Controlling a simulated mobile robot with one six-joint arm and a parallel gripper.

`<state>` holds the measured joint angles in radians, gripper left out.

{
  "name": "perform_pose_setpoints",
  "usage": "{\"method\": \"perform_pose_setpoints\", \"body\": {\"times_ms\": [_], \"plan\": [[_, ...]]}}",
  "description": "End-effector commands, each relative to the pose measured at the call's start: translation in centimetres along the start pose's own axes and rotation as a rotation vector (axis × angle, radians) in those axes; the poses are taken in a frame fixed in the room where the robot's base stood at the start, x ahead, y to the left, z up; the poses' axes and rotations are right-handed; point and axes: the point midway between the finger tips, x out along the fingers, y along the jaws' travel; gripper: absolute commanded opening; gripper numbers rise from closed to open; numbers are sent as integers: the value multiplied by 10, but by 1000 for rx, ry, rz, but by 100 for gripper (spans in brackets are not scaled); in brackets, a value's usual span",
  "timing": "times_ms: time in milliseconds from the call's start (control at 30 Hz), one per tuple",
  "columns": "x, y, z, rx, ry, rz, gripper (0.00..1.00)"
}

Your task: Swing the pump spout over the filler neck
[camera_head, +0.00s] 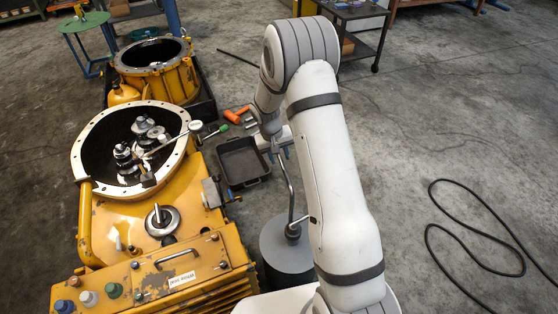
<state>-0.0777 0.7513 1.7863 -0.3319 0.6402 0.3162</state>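A grey cylindrical pump (284,250) stands on the floor right of the yellow transmission housing, partly hidden by my arm. Its thin bent metal spout (289,185) rises from the top up to my gripper (274,150). My gripper is at the spout's upper end; the fingers are small and partly hidden, so I cannot tell whether they are shut on it. A round metal collar with a dark centre (162,220), which looks like the filler neck, is on top of the yellow housing (205,255), left of the spout.
A black drain tray (229,181) and orange-handled tools (236,116) lie on the floor beyond the pump. The open bell housing (84,150) holds gears and shafts. A black hose (470,232) lies on the floor at right. A dark cart (352,45) stands behind.

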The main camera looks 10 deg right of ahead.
Motion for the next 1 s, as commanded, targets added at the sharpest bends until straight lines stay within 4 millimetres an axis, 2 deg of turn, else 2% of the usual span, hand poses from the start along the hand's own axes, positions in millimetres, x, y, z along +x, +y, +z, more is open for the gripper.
{"method": "perform_pose_setpoints", "body": {"times_ms": [33,200,467,900,1000], "plan": [[8,0,0,0,-2,0,35],[20,0,0,-1,0,1,35],[21,0,0,-1,1,0,35],[21,-1,0,-2,1,0,1],[20,-1,0,-2,1,0,0]]}}
